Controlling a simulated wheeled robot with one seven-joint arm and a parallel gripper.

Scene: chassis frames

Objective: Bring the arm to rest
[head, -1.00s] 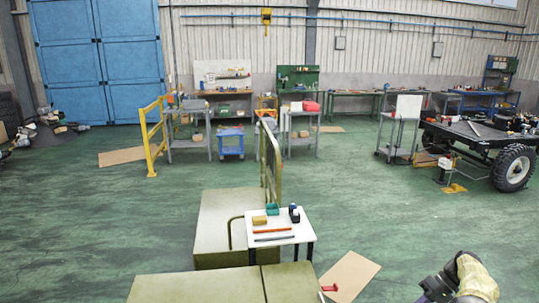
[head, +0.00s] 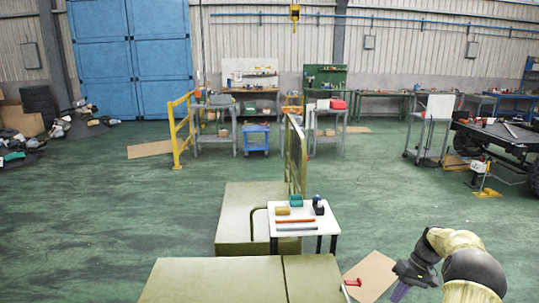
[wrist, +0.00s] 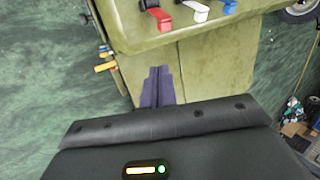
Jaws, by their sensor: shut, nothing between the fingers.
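My gripper (head: 398,292) shows at the lower right of the head view, on the end of my bent tan and dark arm. It points down and to the left. In the wrist view the two dark fingers (wrist: 158,75) are together with nothing between them. An olive-green surface lies beyond them. The gripper appears apart from the white table (head: 326,224), which stands to its left in the head view.
Small items, including a teal bin (head: 296,200), sit on the white table. Olive platforms (head: 215,280) lie ahead and left. A cardboard sheet (head: 372,272) lies by my arm. A yellow railing (head: 178,135) stands farther back. Green floor at left is open.

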